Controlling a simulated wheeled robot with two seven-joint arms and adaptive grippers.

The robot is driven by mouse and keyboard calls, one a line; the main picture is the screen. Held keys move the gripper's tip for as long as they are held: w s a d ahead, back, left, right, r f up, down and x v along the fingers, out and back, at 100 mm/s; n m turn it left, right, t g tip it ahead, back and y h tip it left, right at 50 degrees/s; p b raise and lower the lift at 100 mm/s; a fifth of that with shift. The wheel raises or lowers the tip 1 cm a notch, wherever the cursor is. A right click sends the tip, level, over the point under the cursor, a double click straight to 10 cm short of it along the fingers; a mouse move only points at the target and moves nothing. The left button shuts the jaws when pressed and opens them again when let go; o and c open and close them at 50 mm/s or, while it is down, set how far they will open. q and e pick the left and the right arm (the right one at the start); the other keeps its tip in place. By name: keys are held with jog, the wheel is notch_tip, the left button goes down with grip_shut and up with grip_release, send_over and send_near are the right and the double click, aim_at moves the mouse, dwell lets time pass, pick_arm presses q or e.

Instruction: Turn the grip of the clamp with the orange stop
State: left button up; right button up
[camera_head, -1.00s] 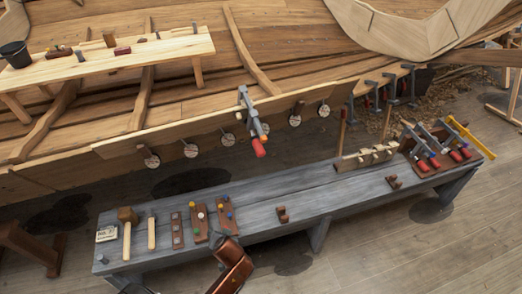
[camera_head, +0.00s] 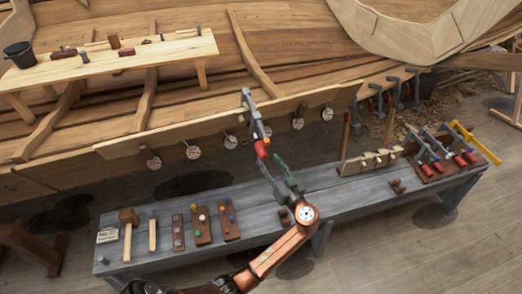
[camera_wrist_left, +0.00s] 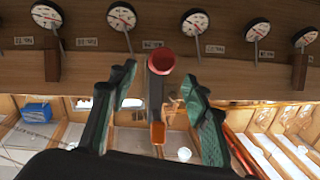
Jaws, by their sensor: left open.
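The clamp (camera_head: 251,108) hangs on the edge of the hull plank, its grey bar pointing out and down. Its red grip (camera_head: 261,149) is at the lower end. In the left wrist view the round end of the red grip (camera_wrist_left: 161,63) faces the camera, and the orange stop (camera_wrist_left: 157,132) shows below it on the bar. My left gripper (camera_head: 273,164) is open, just below and right of the grip in the head view. In the left wrist view its green fingers (camera_wrist_left: 160,74) stand on either side of the grip, with gaps both sides. My right gripper is out of view.
Several round dials (camera_wrist_left: 196,22) line the plank beside the clamp. The grey bench (camera_head: 175,250) below carries a mallet (camera_head: 128,218), small blocks and a rack of red-gripped clamps (camera_head: 445,155). A pale wooden table (camera_head: 120,62) stands at the back left.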

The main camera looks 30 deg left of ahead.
aim_at(261, 150)
pick_arm(q)
jog(key=x, duration=0.7)
jog(key=shift+w+a, duration=0.15)
jog(key=shift+a, duration=0.1)
jog(key=shift+c, duration=0.3)
jog(key=c, duration=1.1)
jog(key=shift+b, duration=0.3)
